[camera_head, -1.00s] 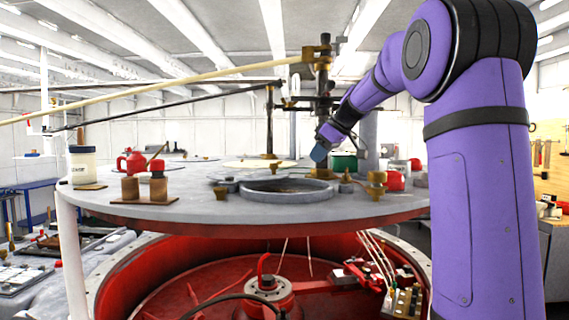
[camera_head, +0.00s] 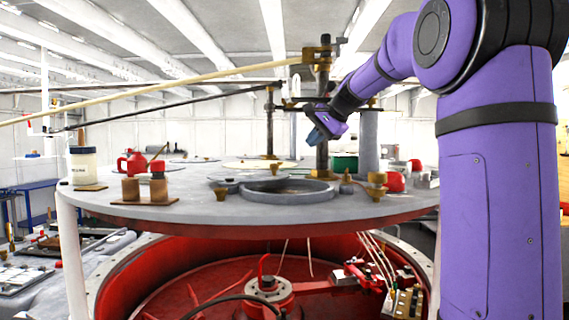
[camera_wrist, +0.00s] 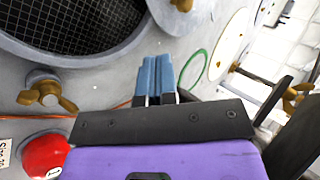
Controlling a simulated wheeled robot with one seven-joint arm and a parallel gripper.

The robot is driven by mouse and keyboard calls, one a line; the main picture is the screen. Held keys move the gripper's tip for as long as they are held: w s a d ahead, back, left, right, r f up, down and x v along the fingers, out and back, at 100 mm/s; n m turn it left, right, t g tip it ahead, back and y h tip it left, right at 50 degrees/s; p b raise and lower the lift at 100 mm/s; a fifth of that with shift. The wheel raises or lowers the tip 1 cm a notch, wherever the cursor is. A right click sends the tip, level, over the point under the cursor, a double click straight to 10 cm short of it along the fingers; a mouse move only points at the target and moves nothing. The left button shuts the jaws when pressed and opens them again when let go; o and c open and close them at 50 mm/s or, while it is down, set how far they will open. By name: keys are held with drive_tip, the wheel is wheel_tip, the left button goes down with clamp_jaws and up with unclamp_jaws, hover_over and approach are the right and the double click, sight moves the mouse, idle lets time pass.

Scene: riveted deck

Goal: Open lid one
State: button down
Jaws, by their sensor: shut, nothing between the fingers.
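My gripper (camera_head: 314,134) is above the round deck table (camera_head: 120,203), near the dark post, with its blue fingertips pointing down. In the wrist view my gripper (camera_wrist: 157,72) has its blue fingers together, with nothing between them. A raised grey ring with a dark mesh opening (camera_head: 287,190) lies below it; in the wrist view this mesh (camera_wrist: 70,22) fills the upper left. Flat round covers lie near it, one grey (camera_head: 240,177) and one cream (camera_head: 258,164). A red ball (camera_wrist: 45,157) bears a small tag that seems to read 1. I cannot tell which cover is lid one.
Brass wing fittings (camera_wrist: 48,92) stand around the mesh ring. A dark upright post (camera_head: 323,120) with a long pale rod (camera_head: 200,80) rises by my gripper.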

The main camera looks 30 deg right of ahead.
sight(262, 174)
drive_tip(key=x, duration=0.9)
drive_tip(key=shift+w+a+f, duration=0.1)
drive_tip(key=shift+w+f, duration=0.05)
drive_tip(key=shift+f, duration=0.15)
drive_tip(key=w, duration=0.1)
drive_tip(key=w+a, duration=0.1)
drive_tip(key=w, duration=0.1)
drive_tip(key=shift+f, duration=0.2)
drive_tip(key=shift+w+a, duration=0.15)
drive_tip(key=shift+w, duration=0.4)
drive_tip(key=shift+w, duration=0.15)
drive_tip(key=shift+w+n+y, duration=0.3)
drive_tip(key=shift+w, duration=0.3)
drive_tip(key=w+n, duration=0.1)
drive_tip(key=w+a+n+g+y, duration=0.1)
drive_tip(key=w, duration=0.1)
drive_tip(key=w+a+n+y, duration=0.1)
drive_tip(key=w, duration=0.1)
drive_tip(key=shift+w+n+g, duration=0.2)
drive_tip(key=shift+n+g, duration=0.1)
drive_tip(key=shift+g, duration=0.1)
drive_tip(key=shift+w+a, duration=0.45)
drive_tip(key=shift+w, duration=0.3)
